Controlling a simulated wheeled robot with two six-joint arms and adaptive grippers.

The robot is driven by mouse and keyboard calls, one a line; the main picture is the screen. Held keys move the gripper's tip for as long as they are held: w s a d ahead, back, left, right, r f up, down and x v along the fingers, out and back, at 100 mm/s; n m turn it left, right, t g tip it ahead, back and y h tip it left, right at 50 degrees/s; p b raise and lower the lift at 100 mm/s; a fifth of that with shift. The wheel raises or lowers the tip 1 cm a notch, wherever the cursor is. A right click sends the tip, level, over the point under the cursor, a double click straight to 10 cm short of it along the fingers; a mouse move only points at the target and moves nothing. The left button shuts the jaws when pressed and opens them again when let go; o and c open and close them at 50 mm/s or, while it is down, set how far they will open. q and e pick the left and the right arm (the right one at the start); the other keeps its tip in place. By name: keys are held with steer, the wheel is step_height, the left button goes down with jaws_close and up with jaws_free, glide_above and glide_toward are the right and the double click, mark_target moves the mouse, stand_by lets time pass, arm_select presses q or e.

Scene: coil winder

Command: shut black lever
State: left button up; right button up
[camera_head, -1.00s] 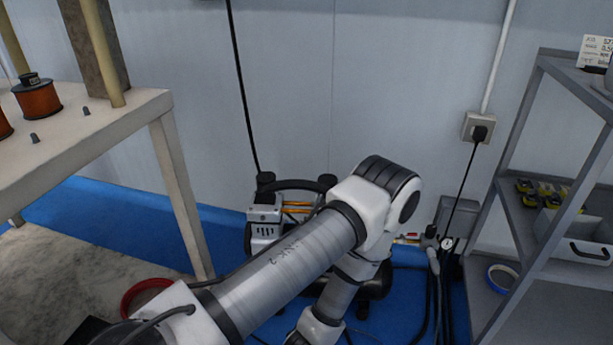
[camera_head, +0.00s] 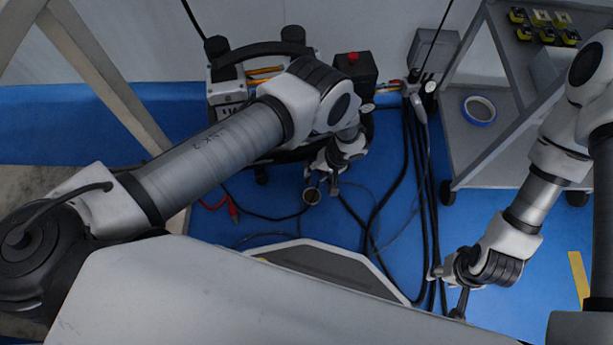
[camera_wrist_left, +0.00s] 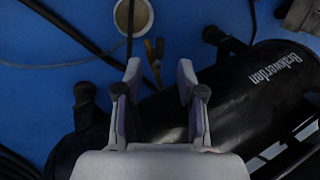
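No black lever can be made out clearly. A grey air fitting with small black parts (camera_head: 413,86) stands by the wall, right of the compressor, with black hoses running down from it. My left gripper (camera_head: 322,184) is in front of the compressor (camera_head: 226,92), partly hidden by its own wrist. In the left wrist view its fingers (camera_wrist_left: 160,74) are apart and empty, over the compressor's black tank (camera_wrist_left: 250,95). My right gripper (camera_head: 450,290) is low at the right, near the hoses; its fingers look spread, with nothing seen between them.
A grey shelf (camera_head: 478,148) holding a blue tape roll (camera_head: 480,110) stands at the right. Black hoses (camera_head: 407,170) and red cable clips (camera_head: 231,207) lie on the blue floor. A round open-topped item (camera_head: 312,197) is on the floor. A table leg (camera_head: 100,82) is at the left.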

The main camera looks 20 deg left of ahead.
mark_target(308, 181)
arm_select(q)
steer(key=b+x, duration=0.5)
steer(key=b, duration=0.1)
arm_select(e)
step_height(308, 181, down, 8)
steer(key=shift+r, duration=0.15)
arm_select(q)
jaws_close()
